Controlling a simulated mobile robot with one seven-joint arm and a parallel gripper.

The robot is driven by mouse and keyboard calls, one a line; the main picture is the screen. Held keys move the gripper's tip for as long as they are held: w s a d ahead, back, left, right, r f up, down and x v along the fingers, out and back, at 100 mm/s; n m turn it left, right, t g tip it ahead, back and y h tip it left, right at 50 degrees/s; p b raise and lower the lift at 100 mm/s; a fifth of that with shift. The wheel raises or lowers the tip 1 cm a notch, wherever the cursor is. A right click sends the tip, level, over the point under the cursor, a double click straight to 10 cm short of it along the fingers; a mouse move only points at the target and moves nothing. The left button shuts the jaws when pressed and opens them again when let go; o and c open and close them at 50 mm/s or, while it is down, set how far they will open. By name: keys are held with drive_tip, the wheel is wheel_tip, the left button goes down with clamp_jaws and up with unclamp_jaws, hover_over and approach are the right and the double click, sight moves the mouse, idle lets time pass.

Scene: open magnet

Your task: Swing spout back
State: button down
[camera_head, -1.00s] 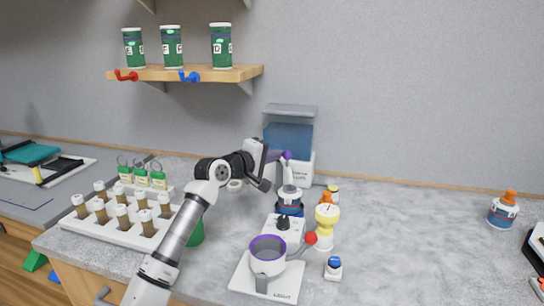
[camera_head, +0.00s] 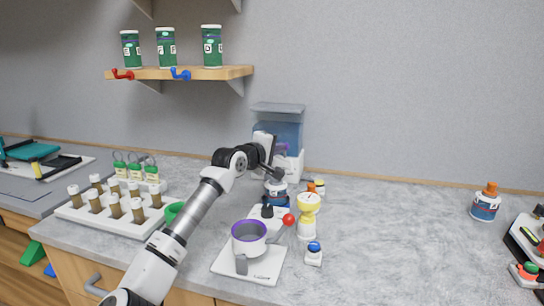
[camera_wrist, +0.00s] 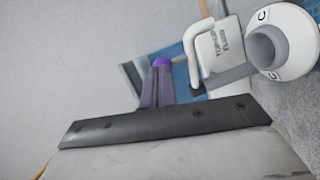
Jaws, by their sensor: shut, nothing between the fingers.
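A dispenser with a blue tank (camera_head: 284,130) and a white labelled base (camera_head: 294,165) stands against the wall. In the wrist view its white label plate (camera_wrist: 220,45) has a white bent pipe (camera_wrist: 193,55) beside it. A grey bar (camera_wrist: 226,75) runs from there toward a white round cup (camera_wrist: 290,42) lettered C; I cannot tell surely whether this bar is the spout. My gripper (camera_head: 280,150) is shut and empty, in front of the tank. Its purple-grey fingers (camera_wrist: 160,80) show close to the pipe, apart or touching I cannot tell. My arm partly hides the dispenser.
A blue-and-white jar (camera_head: 276,196) stands below my gripper. A purple-rimmed pot (camera_head: 249,238) on a white plate, a yellow-and-white bottle (camera_head: 307,212) and a small blue-capped bottle (camera_head: 313,254) are in front. A vial rack (camera_head: 115,214) is left. The counter at right is mostly clear.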

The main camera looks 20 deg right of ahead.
sight(289, 160)
drive_tip(key=shift+w+d+b, duration=0.2)
drive_tip(key=shift+d+b, duration=0.3)
drive_tip(key=shift+d, duration=1.4)
drive_tip(key=shift+x, duration=1.05)
drive_tip(key=shift+s+d+r, duration=0.1)
drive_tip(key=shift+d+r, duration=0.05)
